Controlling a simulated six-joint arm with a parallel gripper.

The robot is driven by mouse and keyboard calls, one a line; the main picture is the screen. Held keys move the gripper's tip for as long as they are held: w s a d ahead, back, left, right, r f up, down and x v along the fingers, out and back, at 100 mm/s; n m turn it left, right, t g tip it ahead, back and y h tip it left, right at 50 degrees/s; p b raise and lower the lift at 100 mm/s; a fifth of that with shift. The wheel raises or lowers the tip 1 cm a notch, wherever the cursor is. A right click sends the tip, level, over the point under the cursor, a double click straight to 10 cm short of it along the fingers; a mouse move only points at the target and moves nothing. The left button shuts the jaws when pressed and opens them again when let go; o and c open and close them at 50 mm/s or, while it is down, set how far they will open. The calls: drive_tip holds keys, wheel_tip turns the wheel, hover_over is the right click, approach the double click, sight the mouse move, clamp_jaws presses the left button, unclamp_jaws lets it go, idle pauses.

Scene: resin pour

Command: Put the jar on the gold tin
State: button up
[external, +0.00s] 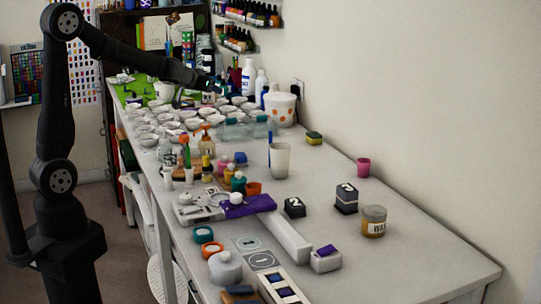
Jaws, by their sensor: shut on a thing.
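My gripper (207,91) is at the far end of the table, above the rows of small white cups. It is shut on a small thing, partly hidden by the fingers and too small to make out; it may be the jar. A round amber container with a gold-coloured top and a pale label reading "WAX" (374,222) stands upright at the near right of the table. It is the only thing that looks like the gold tin. My gripper is far from it, and nothing rests on its top.
A black box marked 3 (346,199) stands just behind the amber container, with a pink cup (363,168) farther back. A tall clear cup (279,160) stands mid-table. A white bucket (280,107) and bottles stand near the wall. The table's right front is clear.

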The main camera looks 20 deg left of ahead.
drive_tip(key=s+d+m+g+h, duration=0.1)
drive_tip(key=s+d, duration=0.3)
drive_tip(key=d, duration=0.8)
drive_tip(key=s+d+m+h, duration=0.2)
drive_tip(key=s+d, duration=0.1)
drive_tip(key=d, duration=0.9)
drive_tip(key=s+d+m+g+h, duration=0.1)
drive_tip(key=s+d, duration=0.3)
drive_tip(key=d, duration=0.9)
drive_tip(key=s+d+f+m+g+h, duration=0.1)
drive_tip(key=s+d+m+g+h, duration=0.1)
drive_tip(key=s+d, duration=1.15)
drive_tip(key=s+d+f+m+g+h, duration=0.1)
drive_tip(key=s+d+m+h, duration=0.15)
drive_tip(key=s+d, duration=1.1)
hover_over(375, 212)
drive_tip(key=shift+y, duration=0.35)
wheel_tip(375, 212, down, 7)
drive_tip(key=shift+r, duration=0.1)
drive_tip(key=shift+w+f, duration=0.1)
drive_tip(key=shift+f, duration=2)
